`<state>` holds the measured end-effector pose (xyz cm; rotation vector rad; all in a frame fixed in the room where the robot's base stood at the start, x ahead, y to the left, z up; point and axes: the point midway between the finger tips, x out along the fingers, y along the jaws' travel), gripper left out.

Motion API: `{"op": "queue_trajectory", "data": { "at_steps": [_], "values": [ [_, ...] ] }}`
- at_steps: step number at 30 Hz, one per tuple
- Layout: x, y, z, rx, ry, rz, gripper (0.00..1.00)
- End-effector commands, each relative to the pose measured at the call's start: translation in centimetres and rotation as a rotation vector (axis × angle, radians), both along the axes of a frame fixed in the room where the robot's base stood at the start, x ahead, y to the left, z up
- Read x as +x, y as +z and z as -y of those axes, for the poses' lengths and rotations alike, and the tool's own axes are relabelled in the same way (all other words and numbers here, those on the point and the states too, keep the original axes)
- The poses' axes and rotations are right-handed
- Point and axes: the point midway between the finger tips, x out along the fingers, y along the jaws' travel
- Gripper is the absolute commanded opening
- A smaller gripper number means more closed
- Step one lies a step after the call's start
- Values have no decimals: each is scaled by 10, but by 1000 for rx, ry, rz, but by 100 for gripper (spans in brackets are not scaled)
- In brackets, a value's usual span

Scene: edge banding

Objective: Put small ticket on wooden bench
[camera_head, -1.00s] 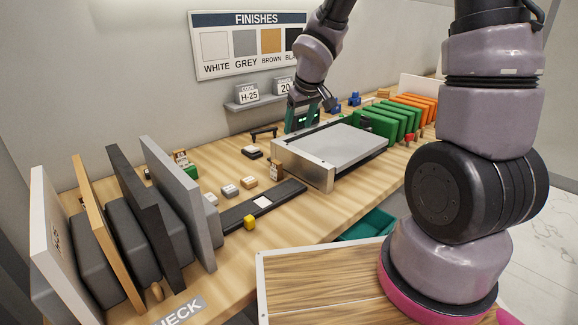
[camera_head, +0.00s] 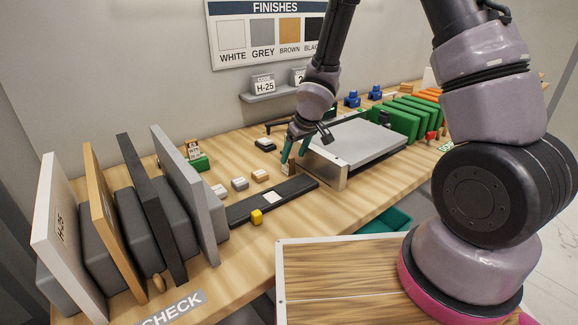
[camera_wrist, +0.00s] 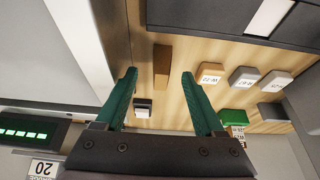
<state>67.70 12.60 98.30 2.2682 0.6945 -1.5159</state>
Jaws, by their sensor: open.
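A small brown ticket with a pale label (camera_head: 288,169) stands on the wooden bench (camera_head: 345,205) beside the left end of the grey machine. My gripper (camera_head: 294,155) is open just above it, its green fingers pointing down. In the wrist view, the ticket's brown top (camera_wrist: 161,62) lies between the open fingers (camera_wrist: 159,76), apart from both. Another small brown labelled ticket (camera_head: 193,149) stands by a green block at the back left; it also shows in the wrist view (camera_wrist: 238,133).
The grey machine (camera_head: 350,142) stands close to the right of my gripper. A dark strip (camera_head: 295,188) with a white square and yellow cube lies in front. Small labelled blocks (camera_head: 239,183) sit to the left, upright panels (camera_head: 185,190) further left. A black-and-white item (camera_head: 265,144) lies behind.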

Motion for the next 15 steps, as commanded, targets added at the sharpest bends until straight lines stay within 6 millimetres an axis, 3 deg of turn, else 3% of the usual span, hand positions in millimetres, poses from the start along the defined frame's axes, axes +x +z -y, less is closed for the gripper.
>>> {"op": "queue_trajectory", "data": {
  "at_steps": [9,15],
  "values": [
    [15,-37,-13,-2,2,-1,70],
    [19,-46,-15,0,0,0,70]
  ]
}}
